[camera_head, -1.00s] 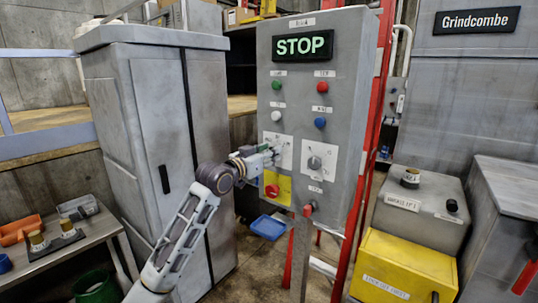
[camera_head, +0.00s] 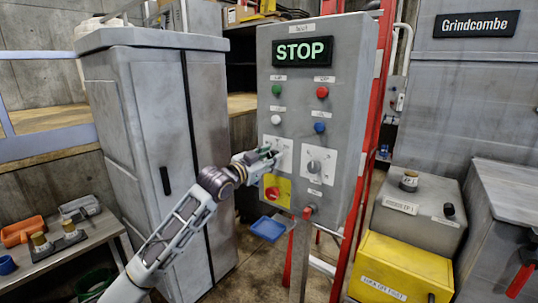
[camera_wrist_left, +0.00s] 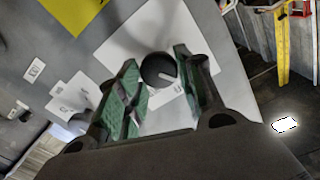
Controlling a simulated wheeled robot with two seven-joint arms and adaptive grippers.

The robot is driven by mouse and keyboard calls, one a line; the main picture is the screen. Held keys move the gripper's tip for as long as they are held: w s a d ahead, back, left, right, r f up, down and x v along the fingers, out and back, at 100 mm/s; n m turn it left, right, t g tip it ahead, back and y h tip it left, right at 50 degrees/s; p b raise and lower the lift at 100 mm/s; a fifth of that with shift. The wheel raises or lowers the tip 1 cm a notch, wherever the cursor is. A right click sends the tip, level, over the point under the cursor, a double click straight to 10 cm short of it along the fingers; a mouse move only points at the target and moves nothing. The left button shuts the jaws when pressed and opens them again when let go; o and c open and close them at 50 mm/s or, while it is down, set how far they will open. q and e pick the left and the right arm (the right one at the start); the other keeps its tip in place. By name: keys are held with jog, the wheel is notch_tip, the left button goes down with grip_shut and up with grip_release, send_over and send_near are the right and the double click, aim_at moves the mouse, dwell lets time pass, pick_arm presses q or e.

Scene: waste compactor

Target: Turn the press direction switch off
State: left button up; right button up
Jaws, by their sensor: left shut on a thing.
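A grey control panel (camera_head: 290,140) stands in the middle with a lit STOP display (camera_head: 303,51). Two white plates sit low on it. My left gripper (camera_head: 271,152) is at the left plate (camera_head: 287,145) and hides most of its switch. In the left wrist view a black round knob (camera_wrist_left: 160,70) with a light pointer mark sits between the green fingers of my left gripper (camera_wrist_left: 157,78), which is shut on it. The right plate holds another rotary knob (camera_head: 314,167). The labels are too small to read, so I cannot tell which switch is the press direction switch. My right gripper is out of view.
Green, red, white and blue buttons sit above the plates. A red button on a yellow plate (camera_head: 272,193) is just below my left gripper. A grey cabinet (camera_head: 150,130) stands left of the panel. A red post (camera_head: 375,120) stands at its right.

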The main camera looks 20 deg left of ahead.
pick_arm(q)
jog(key=shift+m+p, duration=0.6)
jog(key=shift+m, duration=0.3)
jog(key=shift+m+p, duration=0.55)
jog(key=shift+m, duration=0.25)
jog(key=shift+m+p, duration=0.6)
jog(key=shift+m, duration=0.3)
jog(key=shift+d+f+m, duration=0.1)
jog(key=shift+m, duration=0.3)
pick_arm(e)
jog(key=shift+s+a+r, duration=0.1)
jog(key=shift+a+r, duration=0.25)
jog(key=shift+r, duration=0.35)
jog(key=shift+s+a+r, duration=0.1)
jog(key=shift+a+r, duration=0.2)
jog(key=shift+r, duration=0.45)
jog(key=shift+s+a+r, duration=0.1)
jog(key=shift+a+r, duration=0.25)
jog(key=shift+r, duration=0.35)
pick_arm(q)
jog(key=o, duration=1)
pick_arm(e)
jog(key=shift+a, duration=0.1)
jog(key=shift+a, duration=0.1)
